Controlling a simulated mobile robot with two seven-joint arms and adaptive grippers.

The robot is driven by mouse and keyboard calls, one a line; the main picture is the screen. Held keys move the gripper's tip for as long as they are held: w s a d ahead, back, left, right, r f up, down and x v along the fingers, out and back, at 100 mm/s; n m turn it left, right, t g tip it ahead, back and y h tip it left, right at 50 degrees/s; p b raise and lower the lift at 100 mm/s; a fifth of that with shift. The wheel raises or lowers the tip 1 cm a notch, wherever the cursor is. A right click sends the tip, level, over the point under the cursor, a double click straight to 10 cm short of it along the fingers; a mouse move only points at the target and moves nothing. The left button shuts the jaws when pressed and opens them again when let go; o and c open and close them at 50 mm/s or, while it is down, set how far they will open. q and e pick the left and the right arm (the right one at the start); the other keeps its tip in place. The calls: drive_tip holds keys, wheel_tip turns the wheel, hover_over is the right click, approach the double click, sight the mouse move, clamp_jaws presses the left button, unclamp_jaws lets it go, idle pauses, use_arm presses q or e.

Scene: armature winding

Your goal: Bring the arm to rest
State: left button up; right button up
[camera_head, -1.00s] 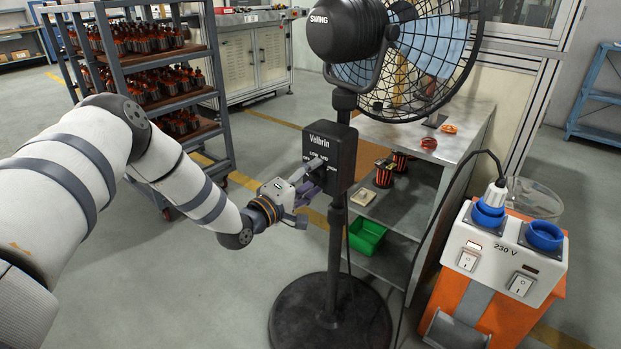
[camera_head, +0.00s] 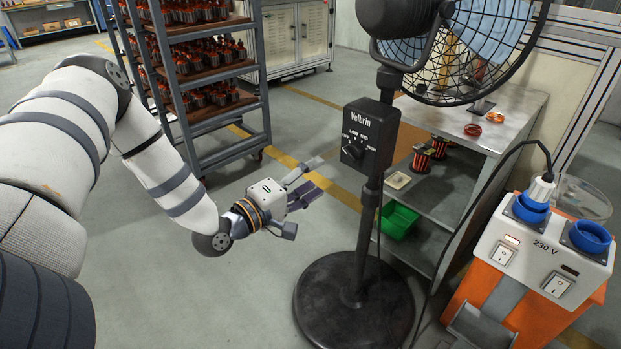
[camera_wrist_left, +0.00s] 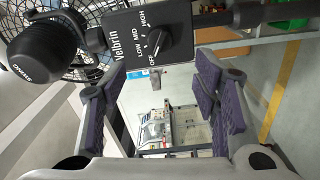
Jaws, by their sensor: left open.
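My left arm (camera_head: 165,165) reaches in from the left, bent at the elbow. Its gripper (camera_head: 316,176) is open and empty, in the air to the left of the fan's control box (camera_head: 371,132), with a gap between them. In the left wrist view the open fingers (camera_wrist_left: 155,95) stand wide apart with nothing between them. The control box (camera_wrist_left: 125,60) shows there above them, with its dark knob (camera_wrist_left: 156,42) and the marks OFF, LOW, MID and HIGH. I cannot tell for sure which mark the knob points at. My right gripper is not in view.
The black fan (camera_head: 455,45) stands on a round base (camera_head: 352,305). A rack (camera_head: 258,95) of armatures is behind my gripper. A grey workbench (camera_head: 425,200) with a green bin (camera_head: 398,220) and an orange 230 V supply box (camera_head: 540,255) are right. The floor below the gripper is clear.

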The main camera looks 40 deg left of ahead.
use_arm(q)
drive_tip(key=s+d+f+m+g+h+p, duration=0.1)
drive_tip(key=s+d+f+m+g+p, duration=0.1)
drive_tip(key=s+d+f+m+g, duration=0.65)
drive_tip(key=s+d+f+g, duration=0.2)
drive_tip(key=s+d+f, duration=0.1)
drive_tip(key=s+f, duration=0.25)
drive_tip(key=s+d+f+g, duration=0.3)
drive_tip(key=s+d+f, duration=0.1)
drive_tip(key=s, duration=0.3)
drive_tip(key=s+m+g+y+p, duration=0.1)
drive_tip(key=s+m+g, duration=0.5)
drive_tip(key=s, duration=1.4)
drive_tip(key=shift+s+a+r+g+y, duration=0.15)
drive_tip(key=shift+s+a+g+y, duration=0.15)
drive_tip(key=shift+g+y, duration=0.4)
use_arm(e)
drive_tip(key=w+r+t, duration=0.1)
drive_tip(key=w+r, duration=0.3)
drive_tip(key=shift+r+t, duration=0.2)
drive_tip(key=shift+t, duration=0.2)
use_arm(q)
drive_tip(key=shift+w+t+p, duration=0.15)
drive_tip(key=shift+t+p, duration=0.1)
drive_tip(key=shift+p, duration=0.05)
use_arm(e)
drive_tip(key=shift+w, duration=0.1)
